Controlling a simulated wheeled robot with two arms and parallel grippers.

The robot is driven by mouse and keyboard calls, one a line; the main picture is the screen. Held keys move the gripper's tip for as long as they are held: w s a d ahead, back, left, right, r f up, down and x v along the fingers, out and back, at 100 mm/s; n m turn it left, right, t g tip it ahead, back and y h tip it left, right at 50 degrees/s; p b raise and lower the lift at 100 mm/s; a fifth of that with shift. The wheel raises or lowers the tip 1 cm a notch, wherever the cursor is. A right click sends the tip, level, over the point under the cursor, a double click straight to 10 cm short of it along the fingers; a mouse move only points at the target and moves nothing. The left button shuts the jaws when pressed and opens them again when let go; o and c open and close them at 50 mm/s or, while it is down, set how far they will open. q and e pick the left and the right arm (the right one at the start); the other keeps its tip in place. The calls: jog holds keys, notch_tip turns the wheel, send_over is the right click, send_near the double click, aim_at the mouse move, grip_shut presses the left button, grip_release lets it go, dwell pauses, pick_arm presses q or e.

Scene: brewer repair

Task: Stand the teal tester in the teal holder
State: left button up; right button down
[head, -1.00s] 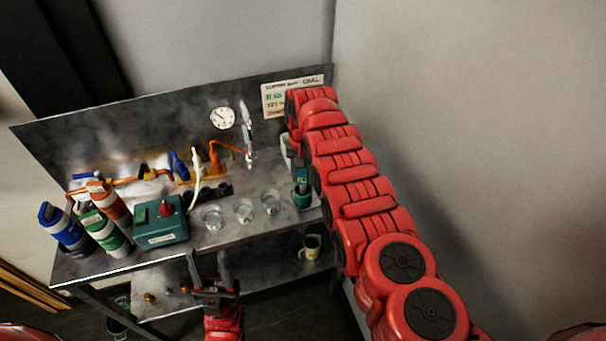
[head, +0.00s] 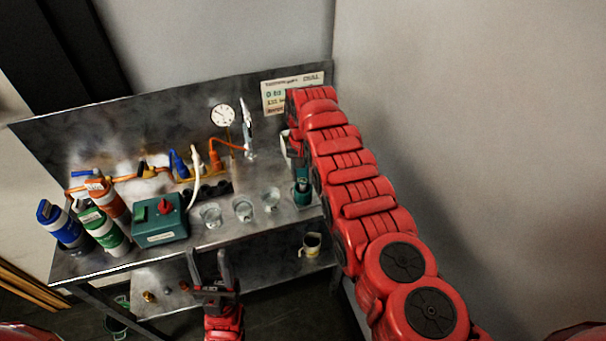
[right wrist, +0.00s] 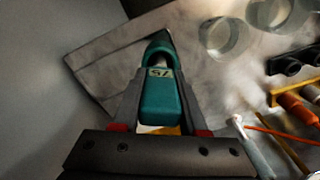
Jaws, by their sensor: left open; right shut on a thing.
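The teal tester (right wrist: 158,100) is between the fingers of my right gripper (right wrist: 160,108), which is shut on it. Its pale label faces the right wrist camera. The teal holder (head: 303,199) stands at the right end of the bench top, and its ring (right wrist: 158,46) shows just beyond the tester's lower end in the right wrist view. The tester's grey tip lines up with the ring; I cannot tell how deep it sits. In the head view my right arm hides most of the tester. My left gripper (head: 210,272) is open and empty in front of the bench.
Several glass cups (head: 243,209) stand left of the holder. A teal box with a red knob (head: 160,222) and several bottles (head: 82,226) stand further left. Pipes and a gauge (head: 222,116) are at the back. A mug (head: 311,244) is on the lower shelf.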

jog(key=shift+c, duration=1.8)
grip_release()
jog(key=o, duration=0.4)
jog(key=shift+c, duration=0.2)
jog(key=shift+r, duration=0.1)
notch_tip(320, 180, up, 4)
jog(key=p, duration=0.3)
jog(key=shift+r+p, duration=0.15)
jog(key=shift+p, duration=0.25)
jog(key=shift+r+p, duration=0.5)
jog(key=shift+r, duration=0.75)
